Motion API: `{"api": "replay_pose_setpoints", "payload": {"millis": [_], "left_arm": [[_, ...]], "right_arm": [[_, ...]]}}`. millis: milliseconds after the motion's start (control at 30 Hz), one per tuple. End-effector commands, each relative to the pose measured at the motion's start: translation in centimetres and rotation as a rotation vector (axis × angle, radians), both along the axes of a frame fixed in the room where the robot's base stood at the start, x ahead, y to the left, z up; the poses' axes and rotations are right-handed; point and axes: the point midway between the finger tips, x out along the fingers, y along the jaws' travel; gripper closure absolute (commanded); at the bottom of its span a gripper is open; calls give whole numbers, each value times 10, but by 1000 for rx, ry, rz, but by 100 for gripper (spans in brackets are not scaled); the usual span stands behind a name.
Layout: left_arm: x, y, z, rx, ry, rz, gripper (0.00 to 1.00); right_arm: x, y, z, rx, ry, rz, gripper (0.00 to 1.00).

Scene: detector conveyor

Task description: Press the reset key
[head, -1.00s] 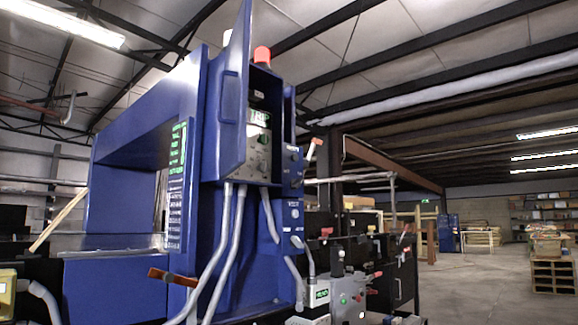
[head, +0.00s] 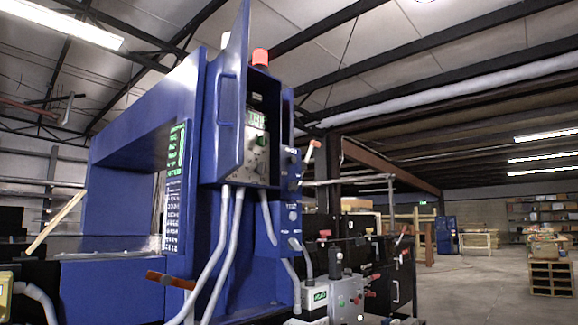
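A tall blue detector frame (head: 215,110) stands at the left and centre of the head view. I cannot tell which of these is the reset key, as the labels are too small to read. A dark strip with green text and several pale key-like marks (head: 173,205) is on the frame's side. Neither of my grippers is in view.
The cabinet's blue door (head: 232,95) stands open at its left. Grey conduits (head: 225,255) run down in front. A red-handled lever (head: 170,279) sticks out at lower left. A grey box (head: 345,297) with buttons is at lower right. Open floor (head: 460,285) lies to the right.

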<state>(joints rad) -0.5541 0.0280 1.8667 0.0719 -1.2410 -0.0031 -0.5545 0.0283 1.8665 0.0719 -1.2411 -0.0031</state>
Motion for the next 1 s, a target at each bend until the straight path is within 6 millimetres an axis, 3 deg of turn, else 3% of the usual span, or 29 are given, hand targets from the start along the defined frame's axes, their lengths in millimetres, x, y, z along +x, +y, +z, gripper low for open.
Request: {"api": "replay_pose_setpoints", "payload": {"millis": [433, 867, 1000], "left_arm": [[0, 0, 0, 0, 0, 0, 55], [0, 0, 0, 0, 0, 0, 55], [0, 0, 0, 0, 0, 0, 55]], "right_arm": [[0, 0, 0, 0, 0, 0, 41], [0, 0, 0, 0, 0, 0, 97], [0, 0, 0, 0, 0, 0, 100]]}}
